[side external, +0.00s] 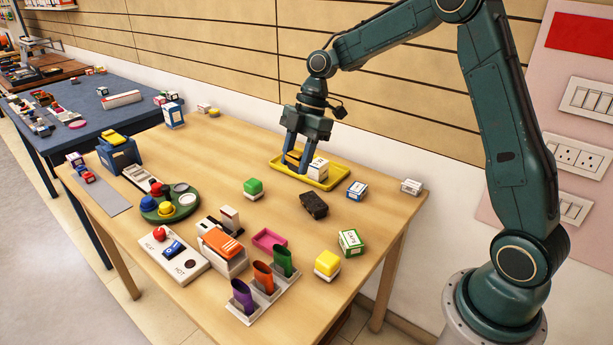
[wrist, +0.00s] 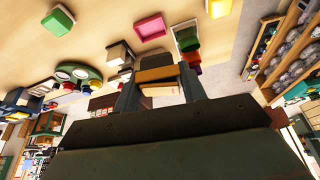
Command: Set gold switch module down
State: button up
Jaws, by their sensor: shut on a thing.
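My gripper (side external: 295,165) is shut on the gold switch module (side external: 293,156), over the left part of a yellow tray (side external: 338,177). The module is partly hidden by the fingers in the side view. In the wrist view the gripper (wrist: 160,86) has the module (wrist: 157,74) between its two fingers, with a gold-brown face and a pale lower edge showing. I cannot tell whether the module touches the tray floor.
A white box with a label (side external: 318,167) stands in the tray, close to the right finger. A blue-and-white box (side external: 357,191) and a dark block (side external: 314,205) lie near the tray. Bare table lies left of the tray.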

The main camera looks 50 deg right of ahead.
jog(key=n, duration=0.1)
send_over(354, 223)
jog(key=d, duration=0.1)
jog(key=shift+s+d+r+g, duration=0.1)
jog(key=shift+d+r+g, duration=0.1)
jog(key=shift+g, duration=0.1)
jog(key=shift+f, duration=0.2)
notch_tip(354, 223, down, 20)
jog(key=shift+r, duration=0.15)
dwell(0.6)
jog(key=o, duration=1)
jog(key=shift+c, duration=0.2)
